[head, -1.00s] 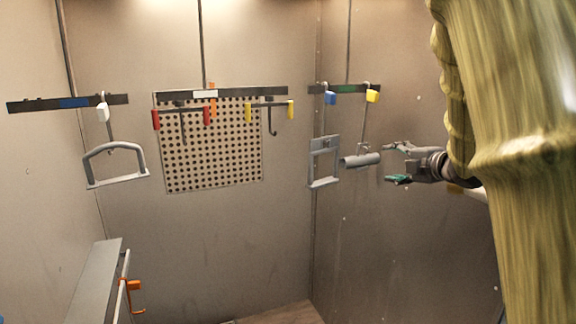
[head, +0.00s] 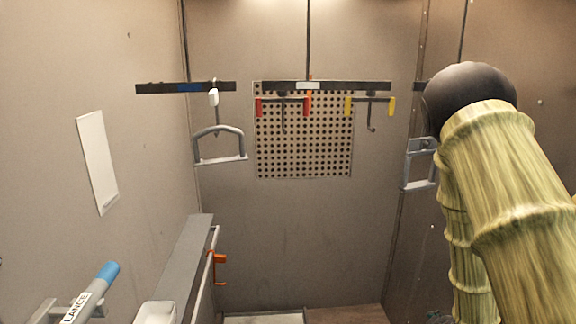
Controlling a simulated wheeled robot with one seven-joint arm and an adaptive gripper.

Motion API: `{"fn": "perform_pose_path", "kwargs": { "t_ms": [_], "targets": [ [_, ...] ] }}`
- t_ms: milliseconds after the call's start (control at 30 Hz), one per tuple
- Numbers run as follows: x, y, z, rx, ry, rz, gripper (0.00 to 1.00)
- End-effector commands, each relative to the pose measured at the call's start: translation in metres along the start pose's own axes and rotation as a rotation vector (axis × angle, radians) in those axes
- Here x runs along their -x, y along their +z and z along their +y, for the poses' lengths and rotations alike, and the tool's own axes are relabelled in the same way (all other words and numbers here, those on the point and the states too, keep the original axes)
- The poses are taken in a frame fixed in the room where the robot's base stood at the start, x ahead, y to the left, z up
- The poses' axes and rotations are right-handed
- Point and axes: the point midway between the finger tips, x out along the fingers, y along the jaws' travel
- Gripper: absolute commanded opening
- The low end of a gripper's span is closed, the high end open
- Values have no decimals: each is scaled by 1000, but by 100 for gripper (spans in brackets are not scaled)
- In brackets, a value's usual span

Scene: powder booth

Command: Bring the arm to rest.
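My arm (head: 520,190), in a yellow-green ribbed sleeve with a dark rounded joint on top, fills the right side of the head view. It is folded, with one sleeved part running down behind the other. A small grey-green piece at the bottom edge, beside the lower sleeve, looks like part of my gripper (head: 440,317). Nearly all of it is cut off, so its fingers and anything between them cannot be made out.
Grey bracket frames hang from rails at left (head: 220,146) and right (head: 419,165), the right one close to my arm. Red and yellow hooks hang before a perforated panel (head: 304,150). A ledge (head: 188,262) with an orange hook (head: 218,268) and a blue-tipped lance (head: 90,292) are at lower left.

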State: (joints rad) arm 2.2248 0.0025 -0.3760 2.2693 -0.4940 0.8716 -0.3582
Motion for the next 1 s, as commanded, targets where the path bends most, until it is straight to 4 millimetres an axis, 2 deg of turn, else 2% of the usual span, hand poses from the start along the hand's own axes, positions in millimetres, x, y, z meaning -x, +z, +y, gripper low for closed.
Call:
{"fn": "perform_pose_path", "kwargs": {
  "t_ms": [33,267,467,600,700,800,900,1000],
  "targets": [
    [-6,16,-28,-48,-30,-36,64],
    [-12,79,-144,-278,-134,-216,64],
    [7,133,-245,-469,-206,-401,64],
    [32,165,-309,-588,-243,-538,64],
    [50,182,-344,-654,-259,-621,64],
    [65,194,-368,-700,-267,-682,64],
    [73,199,-381,-725,-271,-714,64],
    [76,201,-385,-734,-272,-727,64]
  ]
}}
